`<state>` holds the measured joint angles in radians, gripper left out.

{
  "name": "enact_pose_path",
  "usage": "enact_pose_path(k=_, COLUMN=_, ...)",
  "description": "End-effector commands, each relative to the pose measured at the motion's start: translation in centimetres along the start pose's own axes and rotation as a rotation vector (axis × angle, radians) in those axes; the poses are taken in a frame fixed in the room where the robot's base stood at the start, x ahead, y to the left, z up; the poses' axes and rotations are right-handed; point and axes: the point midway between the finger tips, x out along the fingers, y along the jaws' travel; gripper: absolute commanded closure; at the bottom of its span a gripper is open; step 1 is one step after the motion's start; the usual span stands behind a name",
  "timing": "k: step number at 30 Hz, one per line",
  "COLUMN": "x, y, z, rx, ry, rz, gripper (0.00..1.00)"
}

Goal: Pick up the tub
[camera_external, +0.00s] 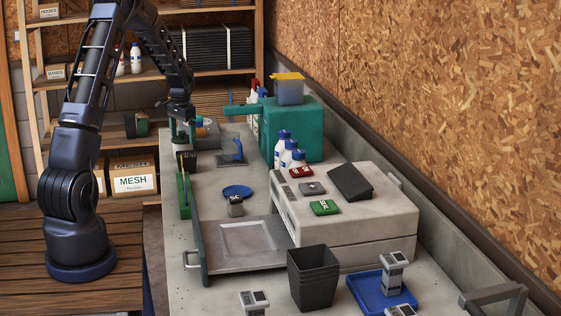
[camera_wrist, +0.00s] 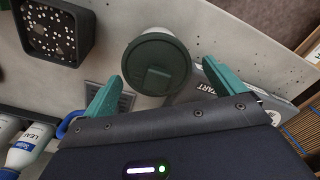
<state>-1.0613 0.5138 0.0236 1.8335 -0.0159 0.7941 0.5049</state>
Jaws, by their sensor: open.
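A round tub (camera_wrist: 157,50) with a dark green top and a pale rim stands upright on the grey worktop in the wrist view. My gripper (camera_wrist: 162,76) is open, with one green finger on each side of the tub's near edge. I cannot tell whether either finger touches it. In the external view my gripper (camera_external: 182,128) points down at the far left end of the bench, and the tub is mostly hidden there.
A grey panel marked START (camera_wrist: 196,88) lies beside the round tub. A dark square pot (camera_wrist: 54,30) and white bottles (camera_wrist: 27,148) are nearby in the wrist view. The green machine (camera_external: 297,130) stands to my gripper's right, with a blue-handled tool (camera_external: 233,155) between.

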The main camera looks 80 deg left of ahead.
Motion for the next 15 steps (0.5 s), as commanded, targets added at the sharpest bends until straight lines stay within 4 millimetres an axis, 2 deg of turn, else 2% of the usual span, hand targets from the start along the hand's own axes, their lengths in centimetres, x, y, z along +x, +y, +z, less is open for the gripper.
enact_pose_path(k=9, x=4.1, y=0.3, z=0.2, rx=-0.001, ry=-0.002, rz=0.002, gripper=0.06)
enact_pose_path(k=15, x=4.7, y=0.3, z=0.2, rx=-0.001, ry=0.000, rz=0.000, gripper=0.06)
